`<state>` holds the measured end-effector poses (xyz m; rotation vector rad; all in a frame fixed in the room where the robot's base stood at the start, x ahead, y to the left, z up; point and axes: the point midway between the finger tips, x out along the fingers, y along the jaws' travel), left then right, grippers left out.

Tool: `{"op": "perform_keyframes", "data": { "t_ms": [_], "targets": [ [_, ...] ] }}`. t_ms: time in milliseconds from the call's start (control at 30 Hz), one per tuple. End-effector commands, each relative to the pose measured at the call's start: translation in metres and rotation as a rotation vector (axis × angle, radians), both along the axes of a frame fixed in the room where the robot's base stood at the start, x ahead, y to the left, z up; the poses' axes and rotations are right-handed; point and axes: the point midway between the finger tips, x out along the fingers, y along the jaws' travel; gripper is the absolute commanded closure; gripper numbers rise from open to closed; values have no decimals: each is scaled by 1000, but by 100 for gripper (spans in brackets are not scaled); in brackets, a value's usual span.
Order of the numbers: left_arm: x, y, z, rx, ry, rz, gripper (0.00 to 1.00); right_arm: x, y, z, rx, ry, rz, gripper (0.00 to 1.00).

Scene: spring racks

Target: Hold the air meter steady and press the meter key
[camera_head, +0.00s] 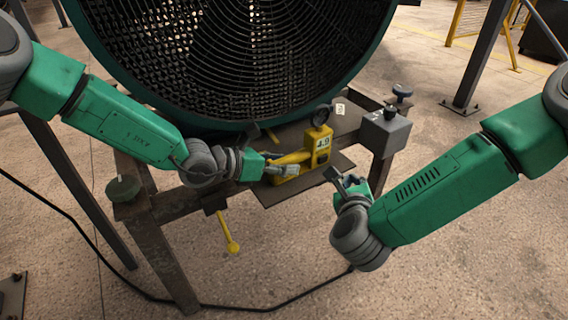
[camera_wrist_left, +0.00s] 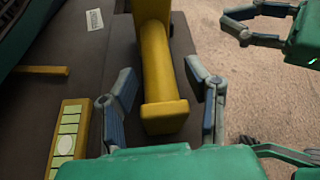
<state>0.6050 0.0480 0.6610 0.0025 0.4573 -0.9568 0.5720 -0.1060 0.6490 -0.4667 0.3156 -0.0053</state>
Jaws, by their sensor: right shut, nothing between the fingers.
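The yellow air meter (camera_head: 321,145), with a round gauge on top and a face reading 4.9, sits upright on the dark bench shelf under the big fan. Its yellow handle (camera_wrist_left: 157,70) runs between the fingers of my left gripper (camera_wrist_left: 165,92), which look open with a gap at the right finger. In the head view, my left gripper (camera_head: 278,168) is at the meter's left side. My right gripper (camera_head: 338,178) is shut and empty, apart from the meter, to its lower right; it also shows in the left wrist view (camera_wrist_left: 240,25). I cannot make out the key.
A yellow block with pale green panels (camera_wrist_left: 67,140) lies left of the handle. A grey box with a knob (camera_head: 386,132) stands on the bench's right. A yellow-ended lever (camera_head: 232,246) hangs below. A black cable (camera_head: 110,265) crosses the floor.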

Motion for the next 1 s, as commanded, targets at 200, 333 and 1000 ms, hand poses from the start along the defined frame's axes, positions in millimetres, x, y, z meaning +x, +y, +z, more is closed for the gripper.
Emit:
{"op": "perform_keyframes", "data": {
  "t_ms": [200,333,1000],
  "targets": [
    [0,0,0,0,-1,0,51,0,0,0,0,0,0,100],
    [-1,2,1,0,-1,1,51,0,0,0,0,0,0,100],
    [-53,90,42,-1,-1,1,51,0,0,0,0,0,0,100]
  ]
}}
